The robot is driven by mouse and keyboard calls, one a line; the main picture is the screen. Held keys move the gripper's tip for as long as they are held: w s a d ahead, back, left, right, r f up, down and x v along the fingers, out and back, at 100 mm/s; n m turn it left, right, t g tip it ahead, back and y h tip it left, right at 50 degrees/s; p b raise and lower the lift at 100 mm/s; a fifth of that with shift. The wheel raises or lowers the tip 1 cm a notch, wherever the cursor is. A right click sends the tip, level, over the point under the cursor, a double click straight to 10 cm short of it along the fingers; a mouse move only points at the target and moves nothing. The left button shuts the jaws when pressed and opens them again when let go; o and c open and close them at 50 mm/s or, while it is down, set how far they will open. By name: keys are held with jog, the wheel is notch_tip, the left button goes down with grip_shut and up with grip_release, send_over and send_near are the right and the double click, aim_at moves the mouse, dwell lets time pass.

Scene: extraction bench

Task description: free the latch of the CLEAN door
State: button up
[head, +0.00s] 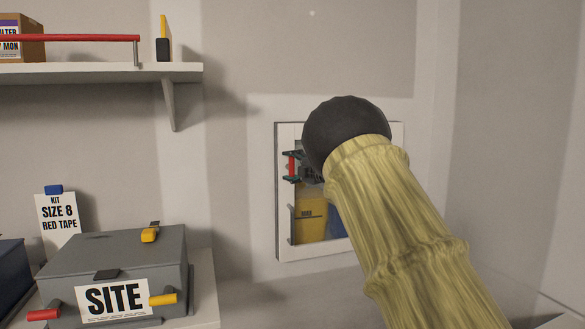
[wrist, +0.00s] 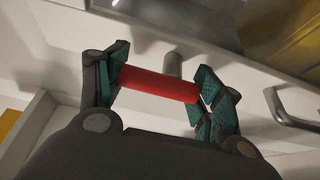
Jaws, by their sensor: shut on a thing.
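A white-framed wall cabinet door (head: 283,225) with a window is on the wall; no CLEAN label is readable on it. A red cylindrical latch grip (wrist: 158,84) sits on a short metal stem in the wrist view. My gripper (wrist: 163,86) is shut across its ends, with teal pads on both sides. The red grip also shows in the head view (head: 292,166) at the door's left side. A curved metal handle (wrist: 291,110) is on the white face to the right in the wrist view. My arm hides the door's upper right.
A yellow item (head: 310,216) and a blue item (head: 336,222) show behind the window. A shelf (head: 100,70) with a red bar is at upper left. A grey SITE box (head: 120,255) stands on a ledge at lower left, near a SIZE 8 RED TAPE sign (head: 58,217).

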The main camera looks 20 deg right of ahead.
jog(key=o, duration=1)
jog(key=v, duration=1.2)
jog(key=shift+d, duration=0.1)
